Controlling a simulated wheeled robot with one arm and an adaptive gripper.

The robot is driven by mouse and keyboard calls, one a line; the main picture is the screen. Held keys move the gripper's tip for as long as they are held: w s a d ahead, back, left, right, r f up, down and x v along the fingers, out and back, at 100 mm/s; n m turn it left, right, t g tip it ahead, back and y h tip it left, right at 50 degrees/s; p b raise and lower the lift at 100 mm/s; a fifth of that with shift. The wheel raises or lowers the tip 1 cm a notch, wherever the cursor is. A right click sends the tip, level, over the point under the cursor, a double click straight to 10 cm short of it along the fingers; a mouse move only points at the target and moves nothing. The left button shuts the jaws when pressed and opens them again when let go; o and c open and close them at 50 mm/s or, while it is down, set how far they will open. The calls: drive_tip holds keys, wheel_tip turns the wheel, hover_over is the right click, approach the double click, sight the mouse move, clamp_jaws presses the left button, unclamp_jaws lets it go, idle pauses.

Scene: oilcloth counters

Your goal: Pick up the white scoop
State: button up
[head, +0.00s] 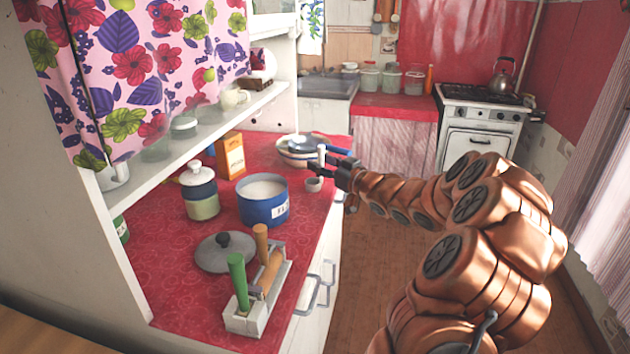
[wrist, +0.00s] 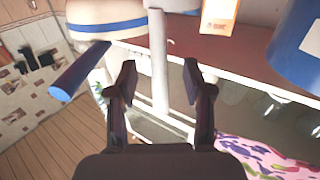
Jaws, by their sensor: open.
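The white scoop (head: 314,185) is at the right edge of the red counter, with its small cup low and a pale upright handle above it. In the wrist view a white upright bar (wrist: 158,45), which looks like its handle, runs down between my fingertips. My gripper (head: 318,169) is at the handle, and in the wrist view my gripper (wrist: 159,82) is open with a finger on each side of the bar. I see no finger touching it. The wrist view does not clearly show the scoop's cup.
Behind the scoop are stacked bowls (head: 293,158) with a blue handle (head: 337,150) sticking out; it also shows in the wrist view (wrist: 78,72). A blue pot (head: 263,205), a lidded jar (head: 199,195), an orange box (head: 231,157) and a tool caddy (head: 255,310) stand to the left.

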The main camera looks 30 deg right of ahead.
drive_tip(key=shift+w, duration=0.4)
clamp_jaws()
